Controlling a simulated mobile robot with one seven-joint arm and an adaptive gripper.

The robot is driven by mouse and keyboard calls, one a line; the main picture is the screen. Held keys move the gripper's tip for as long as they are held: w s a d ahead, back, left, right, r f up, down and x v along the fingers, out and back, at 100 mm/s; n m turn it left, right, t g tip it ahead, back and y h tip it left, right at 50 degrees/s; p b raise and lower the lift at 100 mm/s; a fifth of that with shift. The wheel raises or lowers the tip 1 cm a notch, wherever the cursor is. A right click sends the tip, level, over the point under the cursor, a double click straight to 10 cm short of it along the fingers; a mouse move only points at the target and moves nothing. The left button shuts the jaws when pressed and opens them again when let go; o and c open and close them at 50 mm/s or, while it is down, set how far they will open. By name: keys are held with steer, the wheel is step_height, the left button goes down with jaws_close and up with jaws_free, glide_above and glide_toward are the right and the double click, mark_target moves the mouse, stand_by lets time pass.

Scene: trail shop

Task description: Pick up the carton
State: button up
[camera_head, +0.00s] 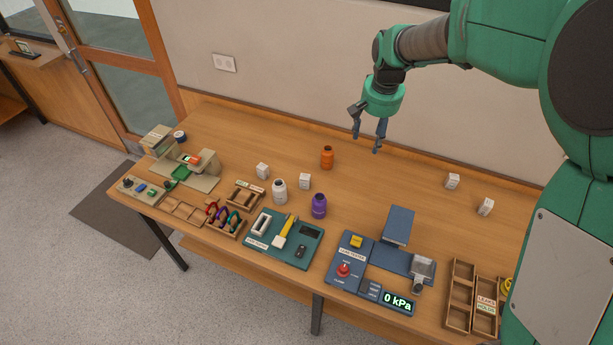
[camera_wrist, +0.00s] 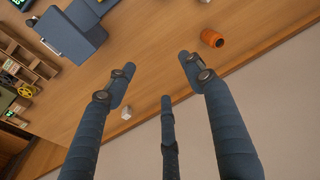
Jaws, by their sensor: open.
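Several small white carton-like boxes stand apart on the wooden table: one left of centre (camera_head: 262,170), one near the middle (camera_head: 305,181), and two toward the right, one (camera_head: 453,181) farther back than the other (camera_head: 486,206). I cannot tell which is the task's carton. My gripper (camera_head: 366,140) hangs above the back of the table, fingers spread, open and empty. In the wrist view, my gripper (camera_wrist: 158,75) shows dark fingers apart, with one small white box (camera_wrist: 126,112) below, partly beside the left finger. Nothing touches the fingers.
An orange bottle (camera_head: 327,158) stands near the gripper's left; white (camera_head: 279,191) and purple (camera_head: 319,206) bottles stand farther forward. A blue leak tester (camera_head: 350,262), wooden trays (camera_head: 461,295) and a green tool tray (camera_head: 262,240) line the front. The wall closes the back.

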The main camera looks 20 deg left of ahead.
steer(key=w+a+f+g+p, duration=0.1)
steer(key=w+a+f+p, duration=0.25)
steer(key=a+f, duration=0.8)
steer(key=n+p, duration=0.1)
steer(key=p, duration=0.2)
glide_above(305, 176)
step_height(305, 176, down, 8)
steer(key=shift+s+g+h, duration=0.25)
steer(key=shift+g+h, duration=0.05)
steer(key=shift+h, duration=0.1)
steer(key=shift+f, duration=4.3)
steer(key=shift+w+f+p, duration=0.15)
steer(key=shift+f+p, duration=0.2)
steer(key=shift+f, duration=2.2)
